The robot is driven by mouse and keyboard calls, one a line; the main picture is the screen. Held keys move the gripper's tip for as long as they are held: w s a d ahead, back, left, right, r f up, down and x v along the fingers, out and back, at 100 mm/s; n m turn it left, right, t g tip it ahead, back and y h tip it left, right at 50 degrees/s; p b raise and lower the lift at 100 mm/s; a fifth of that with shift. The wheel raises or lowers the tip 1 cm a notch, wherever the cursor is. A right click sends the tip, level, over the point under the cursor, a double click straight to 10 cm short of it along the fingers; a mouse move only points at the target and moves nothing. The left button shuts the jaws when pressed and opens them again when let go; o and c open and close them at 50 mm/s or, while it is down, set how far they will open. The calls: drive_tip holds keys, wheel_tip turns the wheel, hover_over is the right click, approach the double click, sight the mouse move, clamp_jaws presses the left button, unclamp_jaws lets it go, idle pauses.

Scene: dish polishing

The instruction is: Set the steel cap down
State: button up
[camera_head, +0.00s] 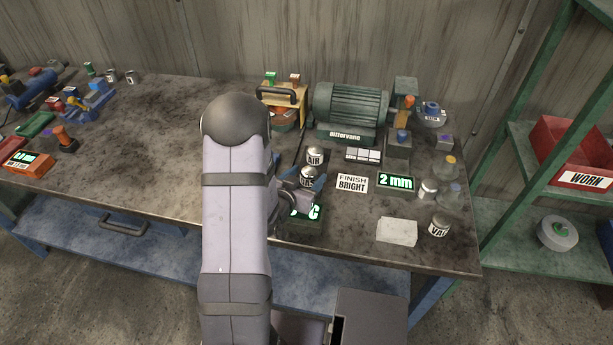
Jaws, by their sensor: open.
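My gripper (312,187) is at the right of my arm, low over the front middle of the bench. Its jaws are open. A shiny round-topped steel piece with a dark label (308,175) sits right at the jaws and is partly covered by them. It may be the steel cap; I cannot tell whether the jaws touch it. A similar silver-topped piece marked "AIR" (315,155) stands just behind it. A dark green box with a lit display (304,222) is in front of the gripper, partly hidden by my arm.
A green motor (349,106) stands at the back. A "FINISH BRIGHT" card (352,183), a "2 mm" display (396,181), a white block (396,231) and several small jars (428,188) lie to the right. The bench (150,150) left of my arm has clear room.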

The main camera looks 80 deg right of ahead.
drive_tip(key=shift+r, duration=0.2)
drive_tip(key=v, duration=0.6)
drive_tip(key=shift+a+r, duration=0.2)
drive_tip(key=p+v, duration=0.2)
drive_tip(key=p, duration=0.3)
drive_tip(key=shift+w+a+r+p, duration=0.1)
drive_tip(key=shift+a+r+p, duration=0.15)
drive_tip(key=shift+p, duration=0.15)
drive_tip(key=shift+f+p+v, duration=0.15)
drive_tip(key=shift+p+v, duration=0.55)
drive_tip(key=shift+p, duration=0.15)
drive_tip(key=shift+f+p+v, duration=0.15)
drive_tip(key=shift+p+v, duration=0.55)
drive_tip(key=shift+p, duration=0.1)
drive_tip(key=shift+a, duration=0.1)
